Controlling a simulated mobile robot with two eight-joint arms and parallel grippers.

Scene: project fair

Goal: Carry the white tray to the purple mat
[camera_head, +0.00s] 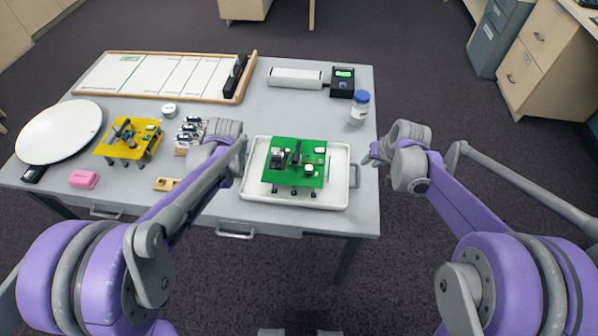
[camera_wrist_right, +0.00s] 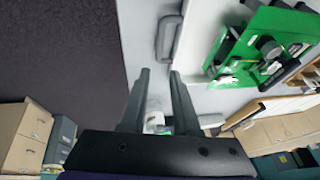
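The white tray (camera_head: 347,160) rests on the grey table near its front right edge, with a green circuit board (camera_head: 312,150) standing in it. My right gripper (camera_head: 368,160) is just right of the tray's right handle (camera_head: 355,176). In the right wrist view, my right gripper (camera_wrist_right: 160,72) has its fingers apart with nothing between them, and the grey handle (camera_wrist_right: 168,38) lies just beyond the tips. My left gripper (camera_head: 240,160) is at the tray's left side; its wrist hides the fingertips and the left handle. No purple mat shows.
A yellow board (camera_head: 128,150), a white round plate (camera_head: 58,130), a pink block (camera_head: 83,179) and small parts stand left. A whiteboard (camera_head: 140,76), a display box (camera_head: 342,82) and a blue-capped jar (camera_head: 359,107) are behind. Dark floor (camera_head: 430,100) is open right of the table.

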